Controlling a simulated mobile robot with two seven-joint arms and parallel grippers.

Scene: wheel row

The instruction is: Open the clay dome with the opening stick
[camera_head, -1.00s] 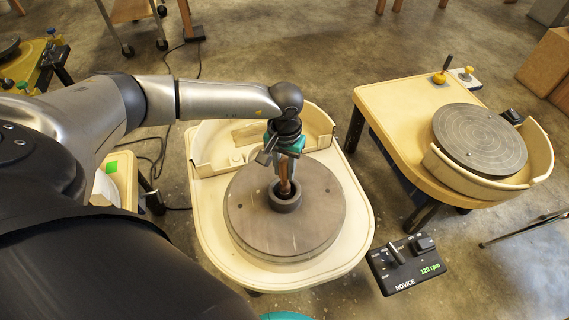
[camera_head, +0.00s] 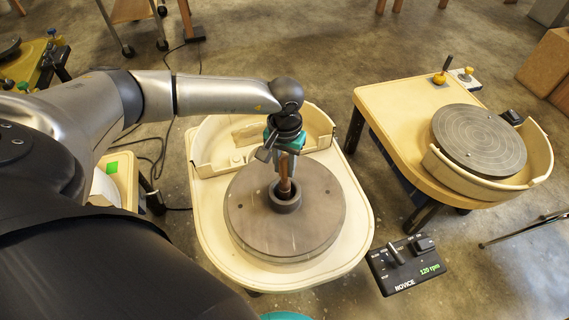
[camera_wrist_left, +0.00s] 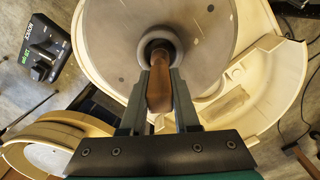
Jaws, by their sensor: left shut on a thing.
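The clay dome (camera_head: 284,204) is a small dark grey-brown ring of clay with an opening in its top, at the middle of a round grey wheel head (camera_head: 250,228). In the left wrist view the clay (camera_wrist_left: 146,44) shows as a ring around the stick's tip. My left gripper (camera_head: 284,176) is shut on the brown wooden opening stick (camera_head: 285,172), above the clay. The stick (camera_wrist_left: 159,90) runs between both fingers in the left wrist view, its lower end inside the opening. How deep it reaches is hidden. My right gripper is not in view.
The wheel stands in a cream table with a splash pan (camera_head: 318,128) behind it. A black control box (camera_head: 406,264) reading 120 rpm is at the front right. A second wheel (camera_head: 478,140) stands at the right, with open floor between.

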